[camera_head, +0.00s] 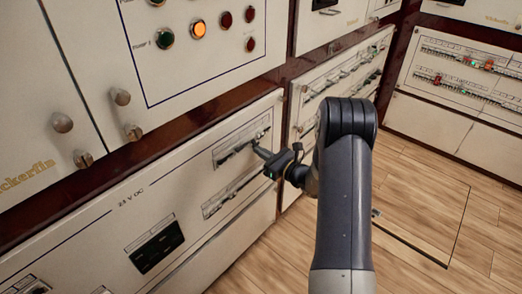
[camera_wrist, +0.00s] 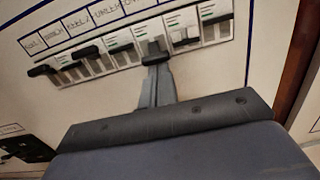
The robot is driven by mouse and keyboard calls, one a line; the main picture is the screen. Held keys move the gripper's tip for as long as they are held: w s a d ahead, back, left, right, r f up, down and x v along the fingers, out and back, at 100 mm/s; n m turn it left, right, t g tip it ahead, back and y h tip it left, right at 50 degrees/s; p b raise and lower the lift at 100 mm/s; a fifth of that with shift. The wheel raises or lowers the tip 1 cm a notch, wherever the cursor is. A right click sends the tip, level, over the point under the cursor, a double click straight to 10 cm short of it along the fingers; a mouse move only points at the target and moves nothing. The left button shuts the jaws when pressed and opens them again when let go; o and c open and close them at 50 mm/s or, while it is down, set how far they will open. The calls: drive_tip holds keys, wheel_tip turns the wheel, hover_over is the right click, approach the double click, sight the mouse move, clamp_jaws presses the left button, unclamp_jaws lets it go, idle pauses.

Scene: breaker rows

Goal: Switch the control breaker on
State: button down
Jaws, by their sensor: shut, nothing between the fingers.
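A row of breakers (camera_wrist: 120,48) with dark levers and small green marks runs across the top of the wrist view, with handwritten-style labels above it. I cannot read which label is the control breaker's. My gripper (camera_wrist: 155,58) is shut and empty, its tips at a lever right of the row's middle. The tips hide part of that lever, and I cannot tell whether they touch it. In the head view my gripper (camera_head: 258,148) reaches to the upper breaker row (camera_head: 228,152) on the cream 24 V DC panel.
A second breaker row (camera_head: 222,202) lies below the upper one. Round knobs (camera_head: 121,96) stick out at the upper left. Open wooden floor (camera_head: 420,190) lies to the right.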

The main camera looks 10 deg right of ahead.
drive_tip(key=shift+r+p, duration=0.3)
drive_tip(key=shift+p, duration=0.1)
drive_tip(key=r+g+h+p, duration=0.1)
drive_tip(key=g+p, duration=0.1)
drive_tip(key=p, duration=0.2)
drive_tip(key=r+g+h+p, duration=0.1)
drive_tip(key=g+p, duration=0.1)
drive_tip(key=p, duration=0.2)
drive_tip(key=r+g+h+p, duration=0.1)
drive_tip(key=g+h+p, duration=0.1)
drive_tip(key=p, duration=0.2)
drive_tip(key=shift+s+d, duration=0.25)
drive_tip(key=shift+s, duration=0.1)
drive_tip(key=shift+r, duration=0.1)
drive_tip(key=shift+r+p, duration=0.6)
drive_tip(key=shift+r, duration=0.15)
